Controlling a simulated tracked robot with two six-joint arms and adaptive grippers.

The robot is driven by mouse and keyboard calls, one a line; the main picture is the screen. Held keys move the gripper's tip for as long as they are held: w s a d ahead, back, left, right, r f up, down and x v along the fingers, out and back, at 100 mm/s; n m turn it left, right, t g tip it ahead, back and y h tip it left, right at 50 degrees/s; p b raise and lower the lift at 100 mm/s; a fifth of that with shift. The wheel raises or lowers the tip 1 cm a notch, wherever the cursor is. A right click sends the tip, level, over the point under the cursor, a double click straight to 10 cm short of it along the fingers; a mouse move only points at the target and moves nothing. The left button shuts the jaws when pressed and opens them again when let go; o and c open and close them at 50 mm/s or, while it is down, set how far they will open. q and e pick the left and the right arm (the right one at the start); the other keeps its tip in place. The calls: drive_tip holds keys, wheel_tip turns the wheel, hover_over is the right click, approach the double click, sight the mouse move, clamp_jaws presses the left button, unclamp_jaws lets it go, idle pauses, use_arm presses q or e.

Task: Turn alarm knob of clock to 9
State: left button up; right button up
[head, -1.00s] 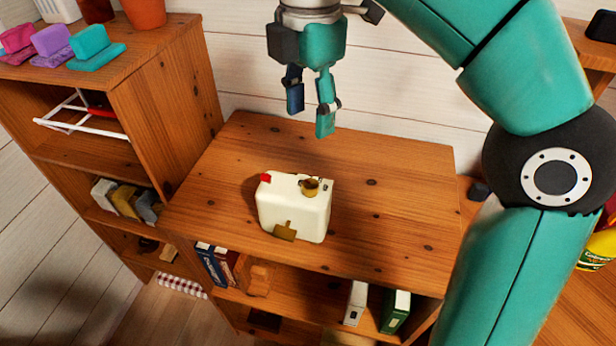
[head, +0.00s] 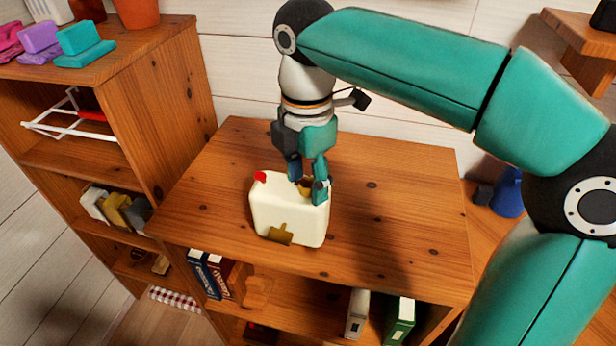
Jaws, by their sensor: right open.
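The cream clock (head: 288,217) stands upright on the wooden shelf top. It has a red button (head: 260,177) at its top left and a brass piece (head: 280,234) low on the side facing me. A brass knob (head: 305,187) on its top is partly hidden by my right gripper. My right gripper (head: 308,190) points down with its fingers open, around or just beside this knob; I cannot tell if they touch it. The dial and any numbers do not show. My left gripper is not in view.
The shelf top (head: 400,215) around the clock is clear. Books (head: 208,272) and a green binder (head: 399,321) stand on the shelf below.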

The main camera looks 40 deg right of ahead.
clamp_jaws()
